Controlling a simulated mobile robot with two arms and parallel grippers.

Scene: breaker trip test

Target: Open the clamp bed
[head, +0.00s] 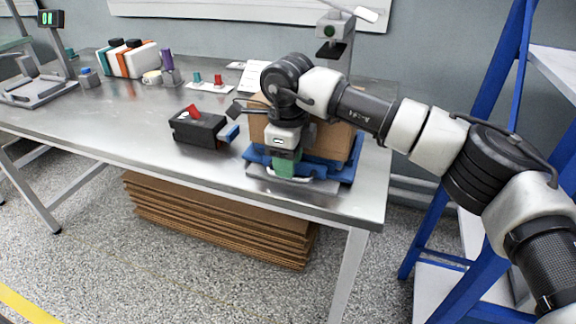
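The blue clamp bed (337,172) sits near the table's front right corner, on a metal base with a curved bar at its front. A brown block or box (340,143) stands on it, partly hidden by my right arm. My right gripper (285,160) points down at the bed's front edge, over a green part (285,166) just above the curved bar. Its fingers are too small and covered to tell whether they are open or shut, or whether they touch the green part. My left gripper is not in view.
A black breaker-like box (199,130) with a red lever lies left of the bed, a small blue piece beside it. A post with a head (333,45) stands behind. Bottles (130,60) and small items line the back. The table's front left is clear. A blue frame stands right.

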